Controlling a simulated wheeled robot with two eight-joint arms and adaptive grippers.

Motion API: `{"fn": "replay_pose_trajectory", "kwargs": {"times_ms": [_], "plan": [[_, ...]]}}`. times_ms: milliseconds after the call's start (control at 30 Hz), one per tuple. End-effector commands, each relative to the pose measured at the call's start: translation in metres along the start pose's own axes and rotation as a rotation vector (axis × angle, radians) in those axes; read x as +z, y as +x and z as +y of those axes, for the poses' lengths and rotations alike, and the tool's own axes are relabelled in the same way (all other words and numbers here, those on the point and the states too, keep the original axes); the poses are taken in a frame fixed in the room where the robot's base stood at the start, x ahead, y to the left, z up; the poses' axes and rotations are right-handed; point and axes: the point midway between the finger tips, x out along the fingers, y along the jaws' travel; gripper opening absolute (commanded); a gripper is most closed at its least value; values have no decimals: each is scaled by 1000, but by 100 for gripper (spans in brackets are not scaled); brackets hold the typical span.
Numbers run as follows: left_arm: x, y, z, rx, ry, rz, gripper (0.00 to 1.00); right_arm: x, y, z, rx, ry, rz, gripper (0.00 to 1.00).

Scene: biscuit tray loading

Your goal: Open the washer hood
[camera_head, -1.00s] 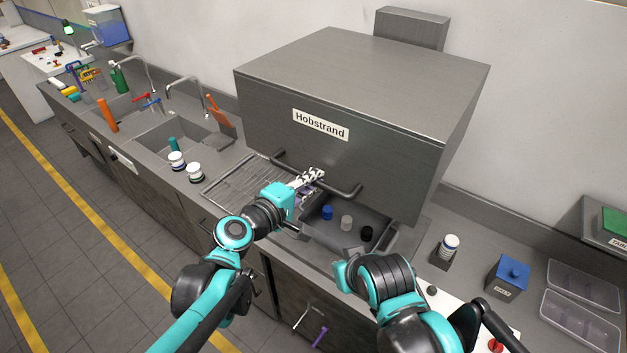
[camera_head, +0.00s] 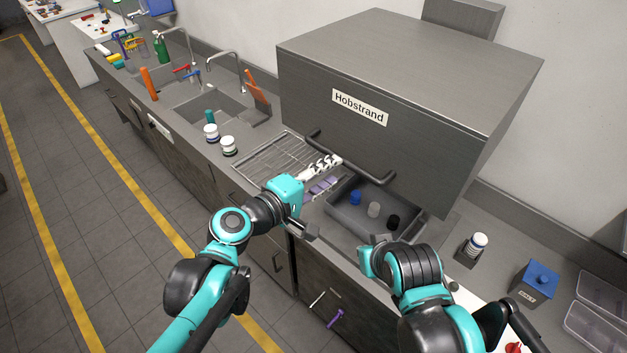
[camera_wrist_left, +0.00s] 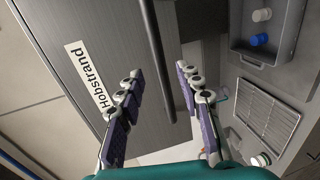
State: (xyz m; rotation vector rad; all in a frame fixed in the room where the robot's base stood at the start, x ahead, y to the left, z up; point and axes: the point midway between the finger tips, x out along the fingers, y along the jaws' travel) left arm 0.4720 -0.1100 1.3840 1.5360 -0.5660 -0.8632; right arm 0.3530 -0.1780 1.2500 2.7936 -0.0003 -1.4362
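The washer hood (camera_head: 400,85) is a large grey metal box labelled "Hobstrand". It appears to be down, its front facing me. Its dark bar handle (camera_head: 350,158) runs along the lower front. My left gripper (camera_head: 338,169) is open just in front of and below the left part of the handle. In the left wrist view, the handle (camera_wrist_left: 154,40) runs between the two spread fingers of the left gripper (camera_wrist_left: 158,70). No grip on it shows, and I cannot tell the exact depth gap. My right wrist is in front of the counter; its fingers are hidden.
A grey tray (camera_head: 345,222) with blue, white and black pieces lies below the hood front. A wire drying rack (camera_head: 270,160) and sinks (camera_head: 215,105) are to the left.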

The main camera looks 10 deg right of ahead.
Motion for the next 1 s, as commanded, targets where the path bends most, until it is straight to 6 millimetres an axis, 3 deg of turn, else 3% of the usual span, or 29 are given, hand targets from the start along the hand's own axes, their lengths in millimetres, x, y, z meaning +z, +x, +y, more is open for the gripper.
{"fn": "replay_pose_trajectory", "kwargs": {"times_ms": [100, 300, 1000], "plan": [[-1, -23, 0, -1, 0, 3, 36, 0, 0, 0, 0, 0, 0, 0], [-1, -47, 0, 0, 0, 2, 36, 0, 0, 0, 0, 0, 0, 0], [-1, -54, -7, -11, 14, 3, 36, 3, 4, 0, 0, 0, 0, 0]]}}
